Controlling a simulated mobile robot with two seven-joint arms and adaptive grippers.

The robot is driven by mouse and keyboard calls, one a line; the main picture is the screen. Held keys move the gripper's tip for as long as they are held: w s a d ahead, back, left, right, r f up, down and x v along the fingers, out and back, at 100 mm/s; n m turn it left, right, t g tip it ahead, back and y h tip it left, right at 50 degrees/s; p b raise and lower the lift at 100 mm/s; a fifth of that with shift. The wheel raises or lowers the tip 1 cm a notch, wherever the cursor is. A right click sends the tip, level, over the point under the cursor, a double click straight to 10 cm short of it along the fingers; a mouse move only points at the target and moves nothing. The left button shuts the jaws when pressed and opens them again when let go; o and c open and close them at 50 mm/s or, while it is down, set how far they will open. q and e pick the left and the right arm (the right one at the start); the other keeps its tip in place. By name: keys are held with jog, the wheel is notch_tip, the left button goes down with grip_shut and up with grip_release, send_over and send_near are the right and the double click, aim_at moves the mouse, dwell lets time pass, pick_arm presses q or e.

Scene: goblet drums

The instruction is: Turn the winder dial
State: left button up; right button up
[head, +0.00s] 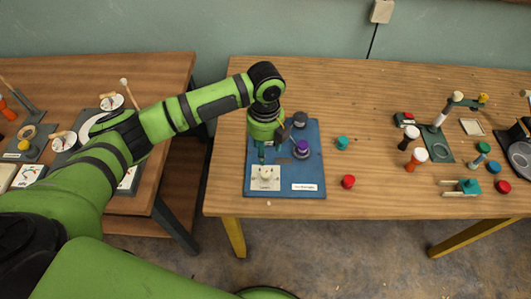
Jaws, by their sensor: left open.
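A blue board (312,168) lies on the wooden table and carries several fittings. A cream plate with a pale knob (265,174) sits at its front left. A purple-topped knob (302,146) and a dark round knob (299,119) stand on its right half. The labels are too small to read, so I cannot tell which of these is the winder dial. My left gripper (271,149) points down over the board's left half, behind the pale knob and left of the purple one. It is open, and I see nothing held. My wrist hides the board's back left. My right gripper is not in view.
A teal knob (342,143) and a red knob (348,181) lie just right of the board. Several small devices, including a green stand (437,146), fill the table's right side. Another table (160,72) with more devices stands left, across a gap.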

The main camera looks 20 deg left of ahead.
aim_at(265, 172)
pick_arm(q)
notch_tip(265, 172, down, 4)
jog(key=n, duration=1)
jog(key=n+p, duration=0.1)
jog(key=n, duration=0.9)
jog(key=shift+w+a+r+n, duration=0.1)
jog(key=shift+r+n, duration=0.05)
jog(key=shift+n, duration=0.25)
jog(key=n, duration=0.3)
jog(key=f+n, duration=0.1)
jog(key=n, duration=0.3)
jog(key=shift+f+p, duration=0.15)
jog(key=shift+p, duration=0.25)
jog(key=shift+f+n, duration=0.3)
jog(key=shift+f, duration=0.15)
jog(key=shift+f+p, duration=0.5)
jog(key=shift+f, duration=2.65)
grip_shut()
